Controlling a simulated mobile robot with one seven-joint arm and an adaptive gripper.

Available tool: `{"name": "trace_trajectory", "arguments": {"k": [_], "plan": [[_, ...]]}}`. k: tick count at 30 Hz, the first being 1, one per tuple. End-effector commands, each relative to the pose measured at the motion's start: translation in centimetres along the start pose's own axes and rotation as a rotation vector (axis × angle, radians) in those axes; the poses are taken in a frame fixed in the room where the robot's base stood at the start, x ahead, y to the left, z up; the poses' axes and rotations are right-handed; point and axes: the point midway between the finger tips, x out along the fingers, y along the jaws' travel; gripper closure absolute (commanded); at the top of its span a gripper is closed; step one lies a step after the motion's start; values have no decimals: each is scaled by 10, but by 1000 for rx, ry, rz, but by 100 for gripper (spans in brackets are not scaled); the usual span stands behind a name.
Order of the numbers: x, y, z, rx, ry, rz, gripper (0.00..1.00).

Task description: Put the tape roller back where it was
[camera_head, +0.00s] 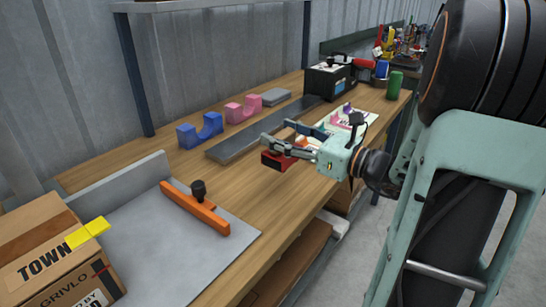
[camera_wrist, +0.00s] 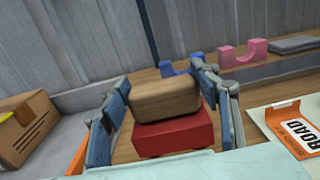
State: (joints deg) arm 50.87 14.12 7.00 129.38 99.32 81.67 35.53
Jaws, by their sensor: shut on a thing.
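What looks like the tape roller, a red block (camera_wrist: 172,138) with a brown block-like part (camera_wrist: 165,100) on top, is between the two fingers of my gripper (camera_wrist: 160,92). In the head view the red part (camera_head: 276,161) shows below the fingers of my gripper (camera_head: 273,147), over the front part of the wooden bench (camera_head: 245,190). My gripper is shut on it. Whether its underside touches the bench cannot be told.
An orange bar with a black knob (camera_head: 198,209) lies on a grey sheet (camera_head: 165,250), near a cardboard box (camera_head: 60,255). Blue (camera_head: 200,131) and pink (camera_head: 243,108) cradles stand behind a long dark bar (camera_head: 250,139). Bare wood lies between sheet and gripper.

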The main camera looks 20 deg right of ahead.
Motion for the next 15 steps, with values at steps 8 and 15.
{"name": "trace_trajectory", "arguments": {"k": [8, 15], "plan": [[18, -22, -38, 2, -1, 1, 78], [26, -32, -54, 4, 0, 0, 78]]}}
